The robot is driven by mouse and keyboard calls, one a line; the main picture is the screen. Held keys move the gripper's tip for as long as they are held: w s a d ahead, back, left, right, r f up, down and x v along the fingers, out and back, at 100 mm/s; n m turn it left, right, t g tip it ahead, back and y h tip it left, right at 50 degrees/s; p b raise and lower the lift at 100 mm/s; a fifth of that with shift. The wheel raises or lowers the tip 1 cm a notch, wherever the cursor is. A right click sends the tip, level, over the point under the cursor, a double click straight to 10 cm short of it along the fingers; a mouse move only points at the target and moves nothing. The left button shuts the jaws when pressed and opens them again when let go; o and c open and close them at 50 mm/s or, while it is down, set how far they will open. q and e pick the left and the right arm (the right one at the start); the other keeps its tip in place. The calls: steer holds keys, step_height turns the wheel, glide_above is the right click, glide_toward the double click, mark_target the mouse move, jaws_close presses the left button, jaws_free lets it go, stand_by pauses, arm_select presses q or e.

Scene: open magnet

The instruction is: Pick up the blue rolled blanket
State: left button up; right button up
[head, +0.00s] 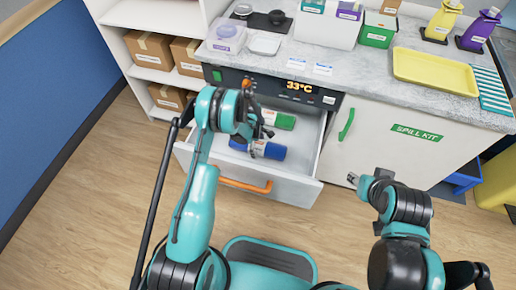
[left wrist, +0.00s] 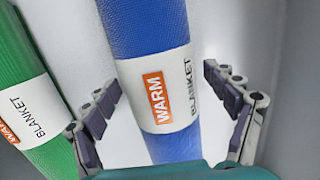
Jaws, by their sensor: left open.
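The blue rolled blanket (head: 270,151) lies in the open drawer (head: 305,165) below the counter. In the left wrist view the blue blanket (left wrist: 150,30) has a white band with an orange WARM label. My left gripper (head: 262,128) is over the drawer. In the left wrist view, my left gripper (left wrist: 160,78) is open, with one finger on each side of the blue roll. A gap shows beside the right finger; contact cannot be told. In the head view my arm hides part of the roll. My right gripper (head: 365,180) is outside the drawer, by the cabinet front.
A green rolled blanket (head: 282,121) lies beside the blue one; in the left wrist view this green blanket (left wrist: 35,90) is close to the left finger. The drawer front with its orange handle (head: 245,186) stands nearer me. A cabinet door (head: 400,150) closes the right side.

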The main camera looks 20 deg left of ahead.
arm_select(q)
steer(key=c, duration=1.7)
